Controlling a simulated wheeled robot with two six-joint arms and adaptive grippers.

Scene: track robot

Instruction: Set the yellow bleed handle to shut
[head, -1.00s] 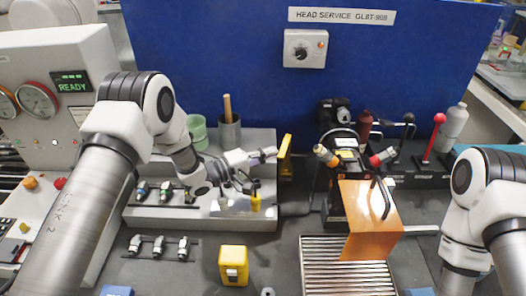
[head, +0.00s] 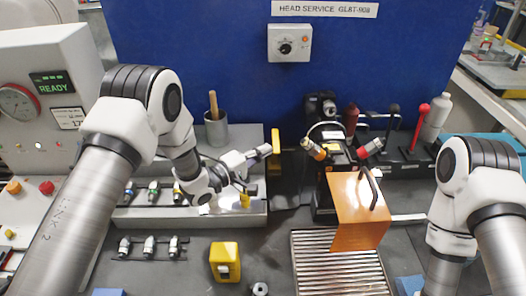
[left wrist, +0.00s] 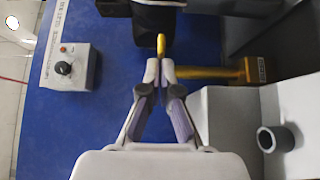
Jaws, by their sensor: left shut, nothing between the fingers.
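The yellow bleed handle (head: 276,146) stands roughly upright in the head view, between the grey block and the dark fixture. In the left wrist view a yellow bar (left wrist: 205,73) runs from the fingertips right to a yellow end piece (left wrist: 250,69), and a yellow tip (left wrist: 161,45) shows just past the fingers. My left gripper (head: 265,150) is shut and empty, its fingertips beside the handle on its left. In the wrist view the fingertips (left wrist: 160,68) look very close to the yellow; I cannot tell whether they touch. My right gripper is out of view.
A grey stepped block (head: 240,220) with several fittings lies under my left arm. A dark fixture with an orange guard (head: 352,215) stands right of the handle. A blue panel (head: 200,60) rises behind. A yellow box (head: 225,262) and slatted grate (head: 340,265) are in front.

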